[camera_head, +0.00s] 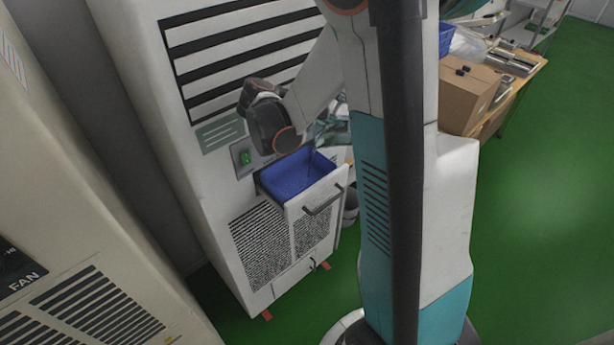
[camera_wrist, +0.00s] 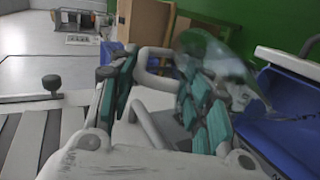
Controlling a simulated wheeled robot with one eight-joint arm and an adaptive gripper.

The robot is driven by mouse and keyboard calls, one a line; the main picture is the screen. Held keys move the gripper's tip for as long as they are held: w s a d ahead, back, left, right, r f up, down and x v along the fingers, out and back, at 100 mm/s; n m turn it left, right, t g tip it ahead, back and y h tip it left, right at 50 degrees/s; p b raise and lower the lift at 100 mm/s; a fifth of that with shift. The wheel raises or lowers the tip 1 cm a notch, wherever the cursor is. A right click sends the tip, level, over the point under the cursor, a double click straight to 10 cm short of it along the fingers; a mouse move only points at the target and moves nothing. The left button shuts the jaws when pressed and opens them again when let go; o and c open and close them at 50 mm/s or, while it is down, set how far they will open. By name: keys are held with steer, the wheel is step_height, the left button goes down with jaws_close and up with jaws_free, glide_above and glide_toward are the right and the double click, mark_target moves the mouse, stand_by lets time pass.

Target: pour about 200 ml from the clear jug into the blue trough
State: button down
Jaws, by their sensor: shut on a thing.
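The blue trough (camera_head: 292,178) sits in a pulled-out drawer on the front of the white cabinet. It also shows at the right of the wrist view (camera_wrist: 293,132). The clear jug (camera_wrist: 222,62) is see-through and hard to make out. It lies just beyond my gripper (camera_wrist: 162,78), whose green-padded fingers are shut on it near a pale handle loop. In the wrist view the jug overlaps the near edge of the trough. In the head view my arm hides much of the jug and gripper above the drawer. The water level and exact tilt cannot be told.
The white cabinet (camera_head: 222,120) has a green button and a dark drawer handle (camera_head: 323,201). A beige cabinet (camera_head: 70,220) stands at the left. A bench with a cardboard box (camera_head: 466,92) is at the back right. The green floor (camera_head: 550,180) at the right is clear.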

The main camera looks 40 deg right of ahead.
mark_target(343, 116)
steer(key=shift+a+r+h+b, duration=0.25)
steer(key=shift+a+h+b, duration=0.25)
steer(key=shift+b, duration=0.2)
stand_by(1.5)
steer(key=shift+d+r+p, duration=0.1)
steer(key=shift+d+p, duration=0.05)
steer(key=shift+p, duration=0.15)
steer(key=d+f+y+p, duration=0.2)
steer(key=f+y, duration=0.1)
steer(key=shift+s+d+p, duration=0.1)
steer(key=shift+d+p, duration=0.25)
steer(key=shift+d, duration=0.05)
steer(key=shift+f, duration=0.15)
steer(key=shift+d+r+y+p, duration=0.1)
steer(key=shift+r+y+p, duration=0.1)
steer(key=shift+y+p, duration=0.25)
steer(key=shift+d+f+y, duration=0.1)
steer(key=shift+d+y, duration=0.15)
steer(key=shift+y, duration=0.1)
stand_by(0.6)
